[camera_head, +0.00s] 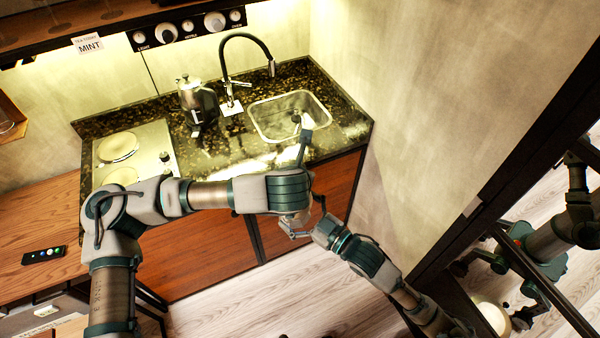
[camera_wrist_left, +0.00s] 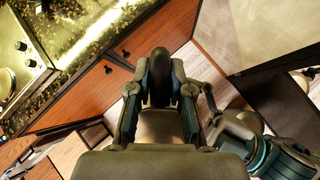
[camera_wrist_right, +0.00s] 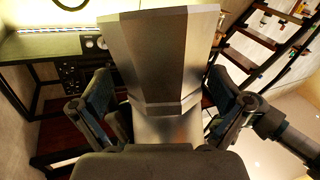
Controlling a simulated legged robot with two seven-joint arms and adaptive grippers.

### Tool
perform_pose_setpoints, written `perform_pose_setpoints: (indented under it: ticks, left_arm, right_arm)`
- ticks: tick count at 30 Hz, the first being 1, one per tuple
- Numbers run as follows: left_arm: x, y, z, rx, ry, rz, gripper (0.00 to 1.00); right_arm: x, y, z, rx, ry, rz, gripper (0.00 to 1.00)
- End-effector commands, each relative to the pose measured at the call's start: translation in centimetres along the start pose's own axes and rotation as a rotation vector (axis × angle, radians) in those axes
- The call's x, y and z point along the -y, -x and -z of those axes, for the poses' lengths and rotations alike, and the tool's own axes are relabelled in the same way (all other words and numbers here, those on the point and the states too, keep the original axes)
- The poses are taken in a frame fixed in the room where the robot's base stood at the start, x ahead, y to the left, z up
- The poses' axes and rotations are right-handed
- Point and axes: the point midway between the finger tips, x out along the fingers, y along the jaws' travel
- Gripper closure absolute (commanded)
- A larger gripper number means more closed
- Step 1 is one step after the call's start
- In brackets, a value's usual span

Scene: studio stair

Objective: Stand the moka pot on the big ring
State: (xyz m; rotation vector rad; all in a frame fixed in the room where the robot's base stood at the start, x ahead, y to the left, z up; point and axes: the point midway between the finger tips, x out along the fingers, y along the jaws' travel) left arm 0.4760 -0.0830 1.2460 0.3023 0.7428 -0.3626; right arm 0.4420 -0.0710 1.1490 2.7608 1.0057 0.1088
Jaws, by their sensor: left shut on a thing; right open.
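The moka pot shows in the right wrist view as a large silver faceted body (camera_wrist_right: 160,55). In the left wrist view a black part (camera_wrist_left: 159,72), apparently its handle, sits between the fingers of my left gripper (camera_wrist_left: 160,98), which is shut on it. My right gripper (camera_wrist_right: 160,108) is open, with its fingers on either side of the silver body. In the head view both grippers meet in front of the cabinet, and my left arm hides most of the pot. The pale hob (camera_head: 160,135) shows two rings; the back ring (camera_head: 118,147) is bare, the front ring (camera_head: 122,177) partly hidden.

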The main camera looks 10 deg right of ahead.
Motion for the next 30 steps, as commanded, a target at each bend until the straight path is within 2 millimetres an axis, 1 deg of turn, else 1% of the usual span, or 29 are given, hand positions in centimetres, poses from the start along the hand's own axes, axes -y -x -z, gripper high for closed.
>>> perform_pose_setpoints:
  ticks: [1,6,9,11,14,17,20,21,23,24,26,27,29,30]
  left_arm:
    - [0.0,0.1,-0.1,0.002,0.001,0.0,1.0]
    - [0.0,0.1,-0.1,0.003,0.0,0.0,1.0]
    - [0.0,0.1,-0.1,0.002,0.0,0.0,1.0]
    - [0.0,0.0,-0.1,0.002,0.0,0.0,1.0]
    - [-0.1,0.0,-0.1,0.002,0.001,0.0,1.0]
    - [-0.1,0.0,-0.1,0.002,0.001,0.0,1.0]
    - [-0.2,0.0,-0.1,0.002,0.002,0.001,1.0]
    - [-0.2,0.0,-0.1,0.002,0.002,0.001,1.0]
    - [-0.2,0.0,-0.1,0.002,0.002,0.001,1.0]
    - [-0.2,0.0,-0.1,0.002,0.002,0.001,1.0]
    - [-0.1,0.1,-0.1,0.002,0.001,0.0,1.0]
    - [-0.1,0.1,-0.1,0.002,0.001,0.0,1.0]
    - [-0.1,0.1,-0.1,0.003,0.001,0.0,1.0]
    - [-0.1,0.1,-0.1,0.002,0.001,0.0,1.0]
  right_arm:
    - [0.0,0.9,-0.2,0.005,0.002,0.0,0.0]
    - [0.0,4.0,-0.2,0.004,0.001,0.002,0.0]
    - [-0.1,5.2,-0.2,0.004,0.0,0.0,0.0]
    - [-0.1,5.7,-0.2,0.001,-0.001,0.001,0.0]
    - [-0.5,6.0,-0.7,0.01,-0.005,-0.008,0.0]
    - [-1.5,5.5,-2.7,0.041,-0.017,-0.036,0.0]
    - [-3.2,4.9,-6.5,0.098,-0.039,-0.085,0.0]
    - [-3.9,4.7,-8.4,0.128,-0.049,-0.108,0.0]
    - [-5.0,4.6,-11.7,0.178,-0.067,-0.144,0.0]
    - [-5.7,4.7,-14.0,0.214,-0.079,-0.169,0.0]
    - [-6.6,4.9,-17.4,0.265,-0.096,-0.203,0.0]
    - [-7.0,5.2,-19.7,0.3,-0.109,-0.224,0.0]
    - [-7.5,5.8,-23.1,0.355,-0.126,-0.253,0.0]
    - [-7.7,6.3,-25.5,0.392,-0.139,-0.271,0.0]
